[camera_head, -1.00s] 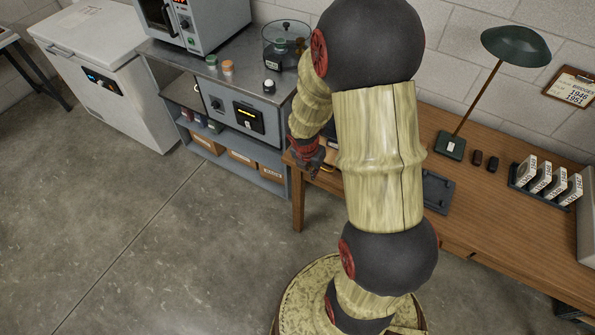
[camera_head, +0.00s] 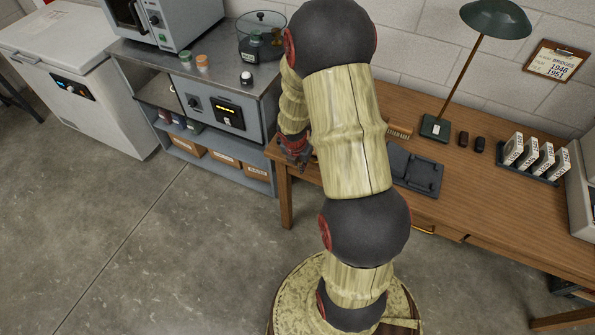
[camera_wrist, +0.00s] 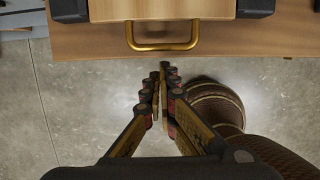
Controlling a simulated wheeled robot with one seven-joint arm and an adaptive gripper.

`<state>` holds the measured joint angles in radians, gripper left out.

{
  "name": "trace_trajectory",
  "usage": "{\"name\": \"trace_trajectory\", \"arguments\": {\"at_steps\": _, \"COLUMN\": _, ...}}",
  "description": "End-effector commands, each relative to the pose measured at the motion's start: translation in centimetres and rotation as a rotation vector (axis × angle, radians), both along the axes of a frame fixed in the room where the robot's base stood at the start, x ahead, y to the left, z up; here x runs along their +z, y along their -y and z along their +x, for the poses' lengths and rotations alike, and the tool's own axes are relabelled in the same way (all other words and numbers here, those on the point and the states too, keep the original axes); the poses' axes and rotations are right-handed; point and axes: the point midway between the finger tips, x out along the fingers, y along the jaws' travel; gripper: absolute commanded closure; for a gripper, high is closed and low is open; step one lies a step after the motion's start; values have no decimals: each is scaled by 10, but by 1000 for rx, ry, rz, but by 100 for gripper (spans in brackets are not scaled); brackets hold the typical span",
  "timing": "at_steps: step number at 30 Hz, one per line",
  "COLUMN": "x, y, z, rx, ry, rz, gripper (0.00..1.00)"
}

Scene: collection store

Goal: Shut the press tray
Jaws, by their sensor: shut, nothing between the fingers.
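In the wrist view, a pale wooden tray front (camera_wrist: 165,9) with a brass bow handle (camera_wrist: 162,46) lies at the top, between dark blocks on either side. I take it to be the press tray; how far out it stands cannot be told. My gripper (camera_wrist: 164,72) is shut and empty, its fingertips just short of the handle and apart from it in the picture.
The wooden desk (camera_head: 510,205) carries a dark grey flat device (camera_head: 412,170), a green lamp (camera_head: 495,18), and a rack of white boxes (camera_head: 528,174). A metal bench (camera_head: 262,80) stands left of the desk. The concrete floor in front (camera_head: 150,260) is clear.

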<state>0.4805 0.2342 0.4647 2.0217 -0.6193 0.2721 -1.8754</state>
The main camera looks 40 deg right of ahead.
Motion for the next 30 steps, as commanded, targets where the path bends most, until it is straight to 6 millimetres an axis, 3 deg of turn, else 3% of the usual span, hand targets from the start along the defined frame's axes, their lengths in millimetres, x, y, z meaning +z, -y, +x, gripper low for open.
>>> {"name": "trace_trajectory", "arguments": {"at_steps": 17, "x": 2, "y": 8, "z": 4, "rx": 0, "ry": 0, "rz": 1, "gripper": 100}}
{"name": "trace_trajectory", "arguments": {"at_steps": 30, "x": 2, "y": 28, "z": 13, "rx": 0, "ry": 1, "rz": -1, "gripper": 100}}
